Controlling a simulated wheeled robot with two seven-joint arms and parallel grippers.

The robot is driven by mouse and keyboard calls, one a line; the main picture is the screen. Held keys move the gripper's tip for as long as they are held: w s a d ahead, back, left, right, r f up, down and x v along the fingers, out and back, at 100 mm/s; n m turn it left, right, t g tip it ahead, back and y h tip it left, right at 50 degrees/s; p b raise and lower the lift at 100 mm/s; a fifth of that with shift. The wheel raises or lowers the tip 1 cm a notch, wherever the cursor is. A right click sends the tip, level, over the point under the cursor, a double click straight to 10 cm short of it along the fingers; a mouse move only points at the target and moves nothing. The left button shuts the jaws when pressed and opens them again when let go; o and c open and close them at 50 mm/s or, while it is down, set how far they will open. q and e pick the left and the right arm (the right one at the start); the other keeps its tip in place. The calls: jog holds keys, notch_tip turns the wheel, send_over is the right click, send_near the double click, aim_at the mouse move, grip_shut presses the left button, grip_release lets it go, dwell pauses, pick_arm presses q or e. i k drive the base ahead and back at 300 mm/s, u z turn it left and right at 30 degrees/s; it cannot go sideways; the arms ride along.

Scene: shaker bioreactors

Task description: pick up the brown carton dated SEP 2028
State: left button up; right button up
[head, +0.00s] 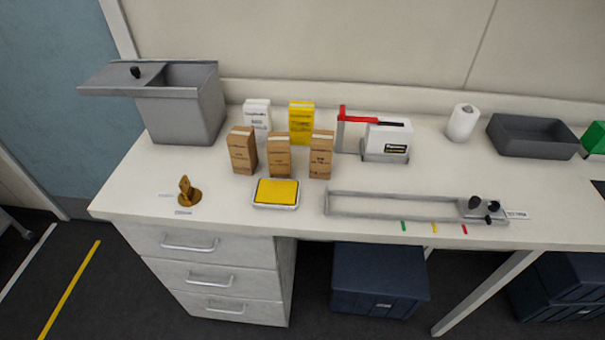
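Three brown cartons stand upright in a row on the white bench: a left one (242,150), a middle one (279,157) and a right one (321,155). Each has dark print on its front. The print is too small to read, so I cannot tell which is dated SEP 2028. The left carton is turned slightly and stands a little apart from the middle one. A white carton (257,117) and a yellow carton (301,121) stand behind them. Neither of my grippers is in view.
A grey open-lidded bin (187,112) stands at the back left. A yellow pad (276,192) and a brown stamp (186,191) lie in front. A grey rail fixture (390,207), a white device with a red arm (387,140), a white roll (462,122) and a dark tray (533,137) are right.

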aim_at(278, 146)
jog(key=z, duration=0.1)
jog(key=k, duration=0.45)
jog(key=u, duration=0.85)
jog(key=i, duration=0.75)
jog(key=z, duration=0.05)
